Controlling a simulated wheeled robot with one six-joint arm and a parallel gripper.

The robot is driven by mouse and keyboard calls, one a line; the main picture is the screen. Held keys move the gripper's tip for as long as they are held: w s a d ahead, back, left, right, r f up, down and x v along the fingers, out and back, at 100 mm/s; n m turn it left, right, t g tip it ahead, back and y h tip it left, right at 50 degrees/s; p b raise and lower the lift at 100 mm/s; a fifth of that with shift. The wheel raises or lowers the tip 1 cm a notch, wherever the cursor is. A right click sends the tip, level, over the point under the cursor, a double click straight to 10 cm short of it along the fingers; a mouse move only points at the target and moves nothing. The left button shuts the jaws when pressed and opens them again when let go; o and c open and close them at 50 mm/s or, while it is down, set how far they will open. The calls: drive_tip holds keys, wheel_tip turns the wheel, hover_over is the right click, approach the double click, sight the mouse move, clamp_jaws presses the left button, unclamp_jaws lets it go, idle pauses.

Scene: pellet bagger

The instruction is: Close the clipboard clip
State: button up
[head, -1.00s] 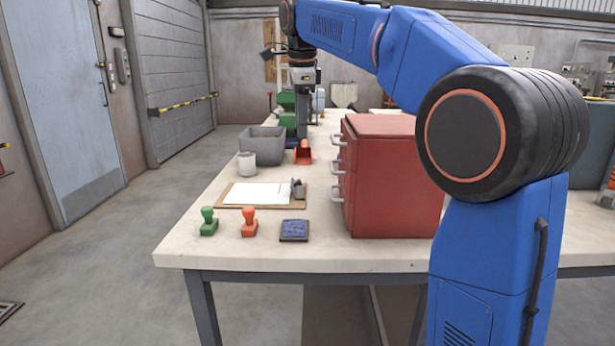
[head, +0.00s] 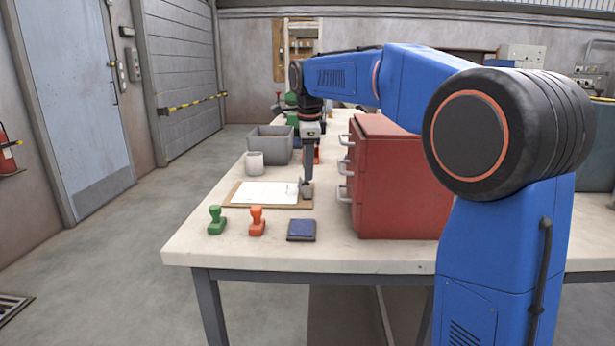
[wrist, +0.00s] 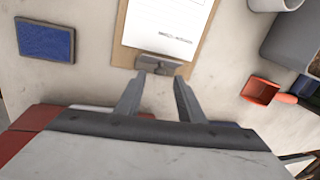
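The clipboard (head: 238,203) lies flat on the table with a white sheet (head: 266,192) on it. In the wrist view the brown board (wrist: 205,48) is at the top, with its grey metal clip (wrist: 160,66) at the near edge. My gripper (wrist: 160,78) is open and empty, its two fingertips just short of the clip in the picture. In the head view my gripper (head: 307,184) points down over the clip end of the board and partly hides the clip. I cannot tell whether the fingers touch the clip, or the clip's exact angle.
A red drawer cabinet (head: 395,190) stands close to the right. A green stamp (head: 216,221), an orange stamp (head: 257,222) and a blue ink pad (head: 302,230) lie in front. A white cup (head: 254,163), grey bin (head: 268,146) and orange scoop (wrist: 260,91) are behind.

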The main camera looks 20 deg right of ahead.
drive_tip(key=shift+x, duration=1.85)
clamp_jaws()
